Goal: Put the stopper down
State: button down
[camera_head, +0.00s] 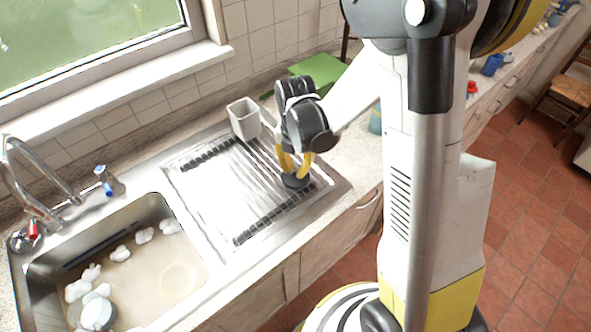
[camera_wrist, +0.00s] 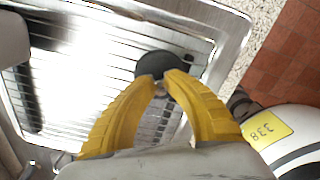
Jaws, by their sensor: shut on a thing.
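The stopper (camera_head: 296,181) is a dark, round, flat piece at the right side of the metal draining board (camera_head: 215,215). In the wrist view the stopper (camera_wrist: 163,65) shows at the tips of my yellow fingers. My gripper (camera_head: 295,170) points down over the draining board, and its fingers are shut on the stopper. The wrist view shows the gripper (camera_wrist: 161,80) with both fingertips close together at the stopper's near edge. The stopper is at or just above the ridged surface; I cannot tell whether it touches it.
A sink (camera_head: 185,222) with cloudy water and foam is at the left, with a tap (camera_head: 30,185) behind it. A grey-white container (camera_head: 244,119) stands at the back of the draining board. A green board (camera_head: 318,70) lies farther back. Most of the ridged surface is clear.

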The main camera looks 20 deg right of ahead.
aim_at(296, 168)
jog(key=c, duration=1.4)
grip_release()
jog(key=shift+f, duration=0.1)
notch_tip(296, 168, up, 12)
jog(key=p, duration=0.3)
jog(key=s+r+m+t, duration=0.3)
jog(key=s+r+m, duration=0.2)
jog(key=m, duration=0.8)
jog(key=s+a+r+m+t, duration=0.1)
jog(key=s+r+m+t, duration=0.3)
jog(key=m, duration=1)
jog(key=s+r, duration=0.2)
jog(key=s, duration=0.1)
